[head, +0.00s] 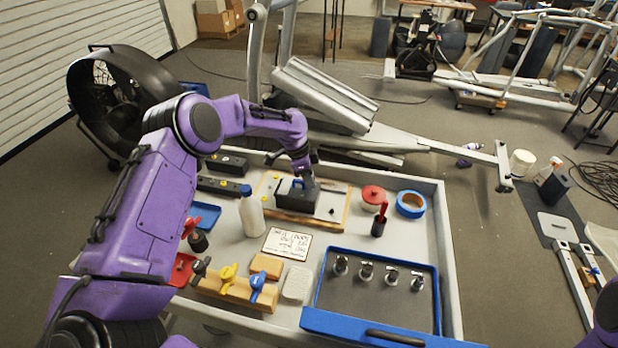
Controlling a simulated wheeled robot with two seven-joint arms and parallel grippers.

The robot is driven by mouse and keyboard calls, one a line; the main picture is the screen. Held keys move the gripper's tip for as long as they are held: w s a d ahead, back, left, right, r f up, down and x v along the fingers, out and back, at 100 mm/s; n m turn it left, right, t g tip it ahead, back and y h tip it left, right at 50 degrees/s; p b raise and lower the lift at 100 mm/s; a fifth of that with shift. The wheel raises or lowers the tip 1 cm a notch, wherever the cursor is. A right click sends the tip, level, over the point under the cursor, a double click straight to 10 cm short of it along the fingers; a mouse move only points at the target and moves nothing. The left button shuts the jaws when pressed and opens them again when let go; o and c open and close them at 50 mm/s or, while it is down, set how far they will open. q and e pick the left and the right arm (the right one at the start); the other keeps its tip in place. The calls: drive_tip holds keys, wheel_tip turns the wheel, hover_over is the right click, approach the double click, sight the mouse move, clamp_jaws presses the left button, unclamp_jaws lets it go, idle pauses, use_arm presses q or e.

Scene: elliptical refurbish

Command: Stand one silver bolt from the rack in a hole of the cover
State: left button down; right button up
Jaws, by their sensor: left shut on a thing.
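My left gripper (307,181) points down at a dark block (292,202) with a blue handle-like part, on a wood-edged board (277,217) with a pale top. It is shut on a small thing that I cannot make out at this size. I cannot tell whether that thing touches the block. Two dark blocks with pale spots, one farther back (228,163) and one nearer (219,187), lie to the left. Which block is the rack or the cover is not clear, and no bolt or hole is distinct. My right gripper is out of view.
A white bottle (251,215) stands left of the board; a red-lidded jar (373,196) and blue tape roll (411,204) stand to its right. A blue-edged tray (437,310) holds several silver pieces in front. Yellow and blue handles (228,276) stand front left.

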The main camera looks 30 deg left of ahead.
use_arm(q)
drive_tip(key=shift+f, duration=0.35)
idle(0.3)
drive_tip(key=c, duration=1)
unclamp_jaws()
drive_tip(key=shift+r, duration=0.1)
drive_tip(key=b+v, duration=0.3)
drive_tip(key=v, duration=0.7)
drive_tip(key=shift+a+r, duration=0.1)
drive_tip(key=shift+r, duration=0.1)
